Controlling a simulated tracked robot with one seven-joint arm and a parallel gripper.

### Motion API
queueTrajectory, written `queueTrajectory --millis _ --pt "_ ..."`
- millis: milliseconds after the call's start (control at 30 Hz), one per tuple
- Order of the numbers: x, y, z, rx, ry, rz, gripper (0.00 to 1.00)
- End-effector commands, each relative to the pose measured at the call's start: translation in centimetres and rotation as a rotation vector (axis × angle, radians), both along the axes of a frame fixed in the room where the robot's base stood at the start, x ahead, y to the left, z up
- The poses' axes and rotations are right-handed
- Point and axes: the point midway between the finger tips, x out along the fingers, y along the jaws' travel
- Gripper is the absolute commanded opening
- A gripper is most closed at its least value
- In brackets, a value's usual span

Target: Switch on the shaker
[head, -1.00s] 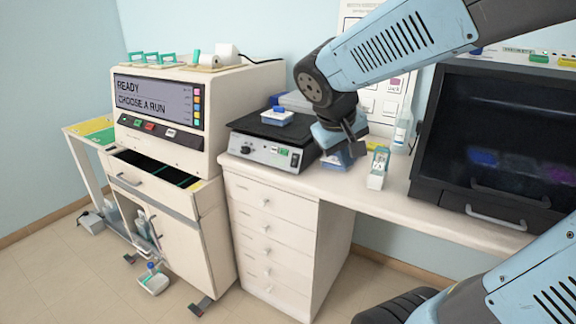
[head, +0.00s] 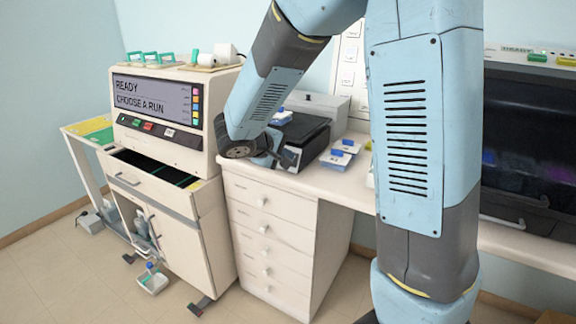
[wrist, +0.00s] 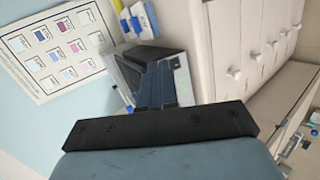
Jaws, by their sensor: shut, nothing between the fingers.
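The shaker (head: 312,150) stands on the white bench beside the big staining machine, its black platform (head: 306,128) on top. My gripper (head: 287,160) is in front of its front panel and hides most of that panel in the head view, including the knob and switch. In the wrist view the dark fingers (wrist: 160,72) are together and empty, in front of the shaker. Part of the shaker's pale front (wrist: 184,84) shows just right of the fingers. I cannot tell whether the fingers touch it, or whether its switch is on.
Blue-and-white containers (head: 338,160) sit on the bench right of the shaker. A grey box (head: 325,105) stands behind it. The staining machine (head: 158,110) rises close on the left. White drawers (head: 265,230) are below the bench. A dark cabinet (head: 525,130) stands at right.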

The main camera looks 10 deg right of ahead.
Motion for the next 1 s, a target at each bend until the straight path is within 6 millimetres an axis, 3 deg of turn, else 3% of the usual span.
queueTrajectory --millis 200,400,800,1000 --pt "2.8 3.3 -2.6 -0.058 -0.024 0.105 0.0" --pt "3.9 4.8 -3.6 -0.077 -0.039 0.15 0.0" --pt "4.0 4.9 -3.7 -0.079 -0.041 0.154 0.0" --pt "4.9 4.0 -4.4 -0.079 -0.041 0.153 0.0"
